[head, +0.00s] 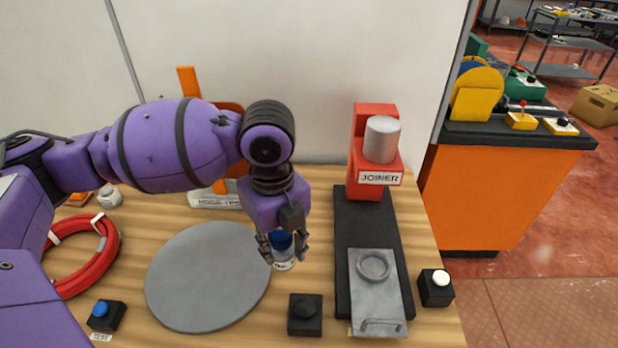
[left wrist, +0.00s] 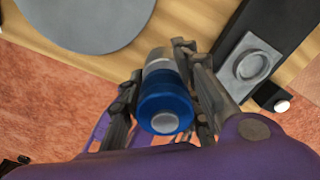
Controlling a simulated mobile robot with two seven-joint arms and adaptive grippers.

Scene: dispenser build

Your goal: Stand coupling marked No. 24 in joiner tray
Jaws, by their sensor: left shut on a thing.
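My left gripper (head: 283,245) is shut on a small coupling (head: 284,262) with a blue top and a pale, labelled lower part. In the left wrist view the gripper (left wrist: 160,105) has its fingers on both sides of the coupling (left wrist: 166,95). The label is too small to read. The joiner (head: 377,150) is a red press with a grey cylinder and a "JOINER" sign. Its grey tray (head: 376,296) with a raised ring lies on the black base, to the right of my gripper. The tray's ring is empty; it also shows in the left wrist view (left wrist: 251,64).
A grey round disc (head: 208,277) lies left of the gripper. A black button box (head: 305,314) stands in front, and one with a white button (head: 436,287) stands right of the joiner. A red hose coil (head: 88,255) and a blue-button box (head: 106,315) are at the left.

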